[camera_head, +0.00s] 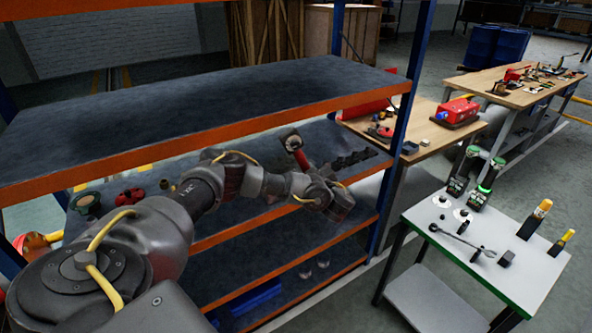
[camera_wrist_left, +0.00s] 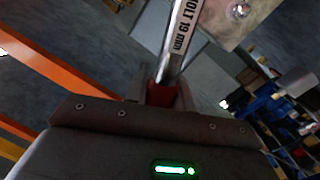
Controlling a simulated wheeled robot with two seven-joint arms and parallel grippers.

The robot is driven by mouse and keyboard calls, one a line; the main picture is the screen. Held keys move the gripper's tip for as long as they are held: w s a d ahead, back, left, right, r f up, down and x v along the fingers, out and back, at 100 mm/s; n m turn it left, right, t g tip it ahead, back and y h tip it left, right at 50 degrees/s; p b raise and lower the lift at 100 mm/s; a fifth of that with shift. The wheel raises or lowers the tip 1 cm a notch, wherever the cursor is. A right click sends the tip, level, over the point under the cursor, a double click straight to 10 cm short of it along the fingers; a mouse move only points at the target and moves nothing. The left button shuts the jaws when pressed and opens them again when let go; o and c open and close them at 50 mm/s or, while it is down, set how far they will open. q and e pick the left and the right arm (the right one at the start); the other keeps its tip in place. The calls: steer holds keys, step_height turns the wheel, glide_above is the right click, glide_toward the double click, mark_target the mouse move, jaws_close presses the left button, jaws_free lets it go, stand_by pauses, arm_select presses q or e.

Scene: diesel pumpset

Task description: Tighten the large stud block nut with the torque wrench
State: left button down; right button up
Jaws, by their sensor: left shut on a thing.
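My left arm reaches in from the left in the head view, in front of the shelf rack. In the left wrist view, my left gripper (camera_wrist_left: 163,95) is shut on the red part of a steel wrench (camera_wrist_left: 182,40). The wrench shaft is marked 19 mm and runs up out of that picture; its far end is cut off. A tan-grey plate (camera_wrist_left: 218,22) with a shiny round metal part (camera_wrist_left: 240,10) shows beside the shaft; I cannot tell whether this is the stud block nut. In the head view the fingers are not clear. My right gripper is not in view.
A rack with an orange-edged shelf (camera_head: 220,100) stands close to my left arm. A white table (camera_head: 425,222) at the right holds a long tool (camera_head: 460,240), a black block (camera_head: 507,258) and yellow-handled tools (camera_head: 540,210). Wooden benches (camera_head: 415,145) stand behind.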

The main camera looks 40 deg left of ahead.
arm_select(q)
steer(key=shift+s+a+n+g+y, duration=0.8)
steer(key=shift+s+a+g, duration=0.2)
steer(key=shift+s+g, duration=0.2)
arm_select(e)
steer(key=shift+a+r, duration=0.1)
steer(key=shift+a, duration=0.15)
